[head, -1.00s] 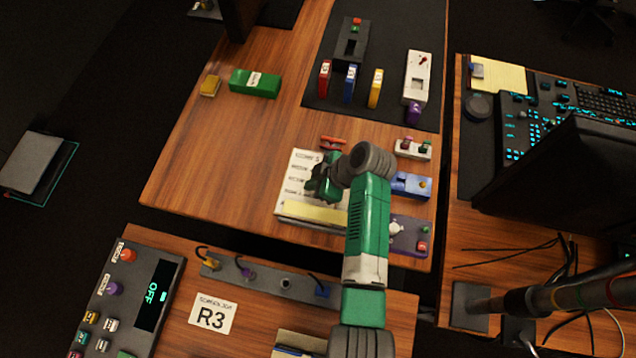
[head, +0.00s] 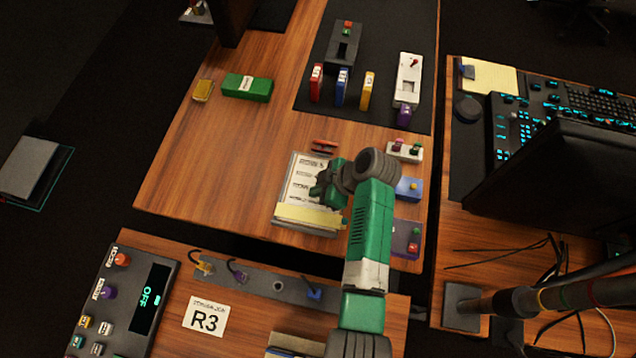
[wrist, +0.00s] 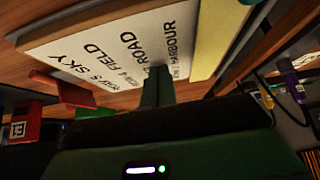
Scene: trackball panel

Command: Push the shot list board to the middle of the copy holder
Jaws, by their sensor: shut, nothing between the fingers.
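The shot list board (head: 305,170) is a white sheet with lines of black writing. A yellow strip (head: 312,217) runs across the near edge. My gripper (head: 318,191) is shut and empty, over the board's face. The wrist view shows the gripper's finger (wrist: 160,85) against or very close to the written face of the board (wrist: 110,45); I cannot tell if they touch. My arm hides the holder's right side.
A red clip-like item (head: 324,146) lies just beyond the holder. A blue box (head: 408,188), a white switch box (head: 405,151) and a purple box (head: 405,238) stand to the right. The table left of the holder is clear.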

